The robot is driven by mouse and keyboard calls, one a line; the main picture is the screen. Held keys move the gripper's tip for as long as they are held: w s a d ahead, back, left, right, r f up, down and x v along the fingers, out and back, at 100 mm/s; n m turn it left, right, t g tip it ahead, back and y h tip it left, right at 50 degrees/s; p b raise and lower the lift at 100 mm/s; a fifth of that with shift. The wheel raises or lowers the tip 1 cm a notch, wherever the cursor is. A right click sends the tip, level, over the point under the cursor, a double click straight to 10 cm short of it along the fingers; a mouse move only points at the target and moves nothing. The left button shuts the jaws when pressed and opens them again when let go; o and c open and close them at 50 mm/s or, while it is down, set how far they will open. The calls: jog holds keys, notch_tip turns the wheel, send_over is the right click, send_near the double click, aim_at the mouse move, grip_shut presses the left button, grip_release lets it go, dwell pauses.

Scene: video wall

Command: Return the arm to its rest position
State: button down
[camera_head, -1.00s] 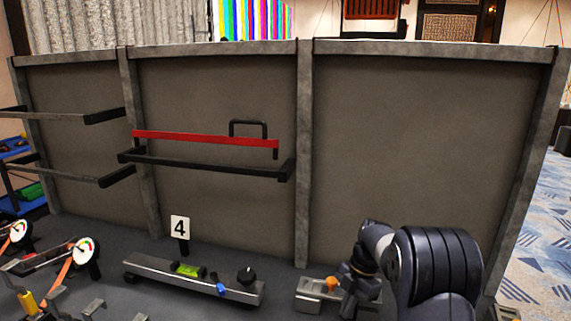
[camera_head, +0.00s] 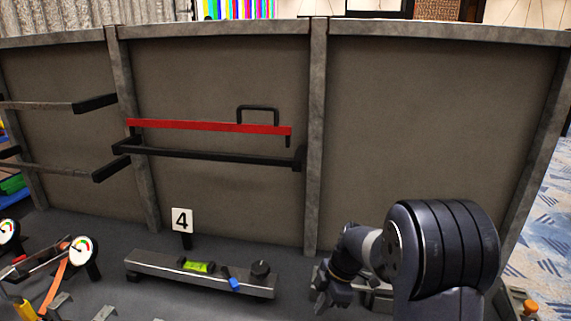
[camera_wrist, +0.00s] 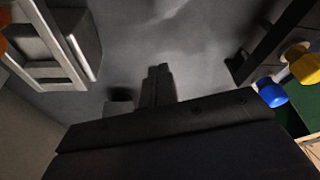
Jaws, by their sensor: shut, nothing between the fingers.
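My arm (camera_head: 440,245) is folded at the lower right of the head view. My gripper (camera_head: 328,300) hangs low at its left end, above the dark floor by a grey metal block (camera_head: 380,292). The arm hides much of that block. In the wrist view my gripper (camera_wrist: 158,72) points at the grey floor with its two fingers together and nothing between them.
A grey framed wall (camera_head: 430,140) stands behind, with a red bar (camera_head: 210,126) and black rail (camera_head: 210,156). A beam with a green level (camera_head: 197,267) lies beside sign 4 (camera_head: 182,220). Gauges (camera_head: 83,250) stand left. The wrist view shows blue (camera_wrist: 271,92) and yellow (camera_wrist: 304,66) parts.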

jog(key=shift+w+a+r+m+t+p, duration=0.1)
jog(key=shift+a+m+t+p, duration=0.05)
jog(key=shift+a+m+p, duration=0.25)
jog(key=shift+w+a+r+m+t+p, duration=0.15)
jog(key=shift+a+m+p, duration=0.1)
jog(key=shift+a+m, duration=0.25)
jog(key=a, duration=0.3)
jog(key=a+b, duration=0.1)
jog(key=shift+w+a+f, duration=0.1)
jog(key=shift+a+f, duration=0.1)
jog(key=shift+f, duration=0.15)
jog(key=v, duration=0.4)
jog(key=shift+d, duration=0.1)
